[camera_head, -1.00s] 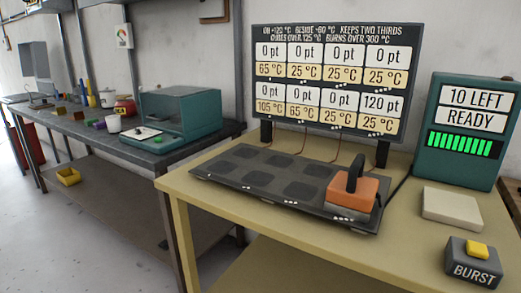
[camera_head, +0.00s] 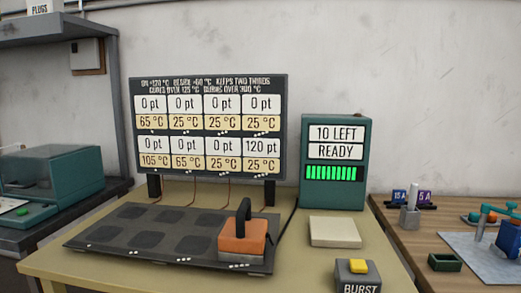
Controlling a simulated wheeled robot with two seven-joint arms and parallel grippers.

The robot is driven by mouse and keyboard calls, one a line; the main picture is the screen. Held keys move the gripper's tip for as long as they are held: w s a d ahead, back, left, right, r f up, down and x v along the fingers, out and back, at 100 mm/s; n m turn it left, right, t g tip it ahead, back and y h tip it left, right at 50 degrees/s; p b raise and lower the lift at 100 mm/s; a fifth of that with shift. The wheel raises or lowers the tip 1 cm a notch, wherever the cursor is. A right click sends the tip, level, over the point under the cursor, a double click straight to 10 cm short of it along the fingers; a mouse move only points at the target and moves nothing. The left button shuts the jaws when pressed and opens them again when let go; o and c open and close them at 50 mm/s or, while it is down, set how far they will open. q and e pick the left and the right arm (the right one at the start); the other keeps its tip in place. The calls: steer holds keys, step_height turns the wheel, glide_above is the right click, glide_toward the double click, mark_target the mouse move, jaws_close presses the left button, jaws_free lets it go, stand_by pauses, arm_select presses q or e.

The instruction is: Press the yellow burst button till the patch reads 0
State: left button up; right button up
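The yellow burst button (camera_head: 358,266) sits on top of a dark grey box labelled BURST (camera_head: 358,281) at the front right of the yellow table. The display board (camera_head: 209,125) shows eight cells with points and temperatures. Its bottom right cell reads 120 pt and 25 °C, and the other cells read 0 pt. An orange block with a black handle (camera_head: 242,240) rests on the right end of the dark patch mat (camera_head: 150,235). Neither gripper is in view.
A pale flat block (camera_head: 334,232) lies between the green unit and the button. A wooden bench (camera_head: 400,245) with small parts and a green tray (camera_head: 445,262) stands to the right. A dark bench with a teal box (camera_head: 50,185) stands to the left.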

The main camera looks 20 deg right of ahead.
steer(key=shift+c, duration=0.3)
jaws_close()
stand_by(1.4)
